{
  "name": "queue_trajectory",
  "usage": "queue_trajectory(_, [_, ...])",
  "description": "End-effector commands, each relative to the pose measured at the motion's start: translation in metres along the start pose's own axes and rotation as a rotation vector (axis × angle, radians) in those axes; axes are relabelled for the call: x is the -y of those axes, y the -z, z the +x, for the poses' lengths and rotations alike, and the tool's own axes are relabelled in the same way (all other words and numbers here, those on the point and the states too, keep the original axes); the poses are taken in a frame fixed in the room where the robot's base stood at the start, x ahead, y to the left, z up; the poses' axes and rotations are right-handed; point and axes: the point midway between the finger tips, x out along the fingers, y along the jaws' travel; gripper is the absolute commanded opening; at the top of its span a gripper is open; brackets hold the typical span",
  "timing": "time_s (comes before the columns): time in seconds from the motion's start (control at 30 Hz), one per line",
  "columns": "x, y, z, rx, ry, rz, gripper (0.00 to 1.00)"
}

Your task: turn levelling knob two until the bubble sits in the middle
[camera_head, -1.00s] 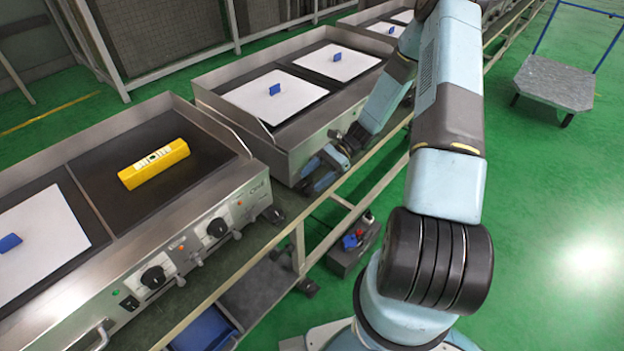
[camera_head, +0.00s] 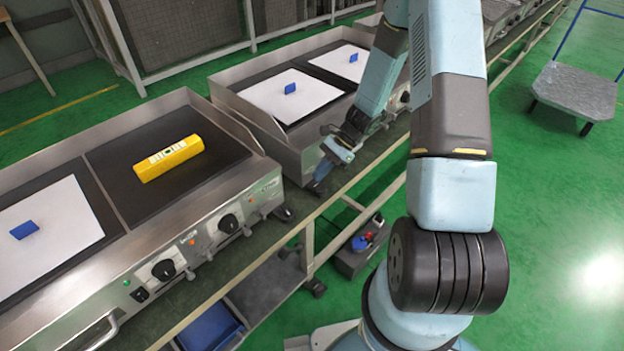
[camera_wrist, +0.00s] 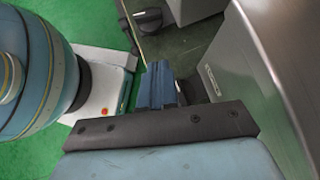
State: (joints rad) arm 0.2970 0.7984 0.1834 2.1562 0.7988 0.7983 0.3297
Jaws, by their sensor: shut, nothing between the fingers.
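A yellow spirit level (camera_head: 168,158) lies on the dark plate (camera_head: 130,203) of the near heating unit. Its pale vial faces up, but the bubble is too small to place. A black levelling knob (camera_head: 284,213) sits low at that unit's right front corner; I cannot tell which number it bears. My gripper (camera_head: 317,188) hangs right of this knob, apart from it, by the neighbouring unit's end wall. In the wrist view my gripper (camera_wrist: 158,75) is shut and empty, with a black round knob (camera_wrist: 149,20) beyond its fingertips.
Two black control knobs (camera_head: 163,269) are on the near unit's front panel. The neighbouring unit's metal wall (camera_wrist: 262,75) stands close on the right in the wrist view. A grey box (camera_head: 358,255) is under the bench. Green floor lies open at right, before a cart (camera_head: 578,90).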

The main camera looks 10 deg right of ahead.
Motion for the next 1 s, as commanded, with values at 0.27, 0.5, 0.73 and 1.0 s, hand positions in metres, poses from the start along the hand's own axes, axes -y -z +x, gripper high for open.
queue_trajectory(0.27, [-0.001, 0.0, 0.049, 0.003, -0.003, 0.001, 0.0])
queue_trajectory(0.5, [-0.001, -0.002, 0.089, 0.003, -0.003, 0.0, 0.0])
queue_trajectory(0.73, [0.0, -0.023, 0.107, 0.002, -0.002, -0.001, 0.0])
queue_trajectory(1.0, [0.0, -0.029, 0.113, 0.001, -0.001, 0.0, 0.0])
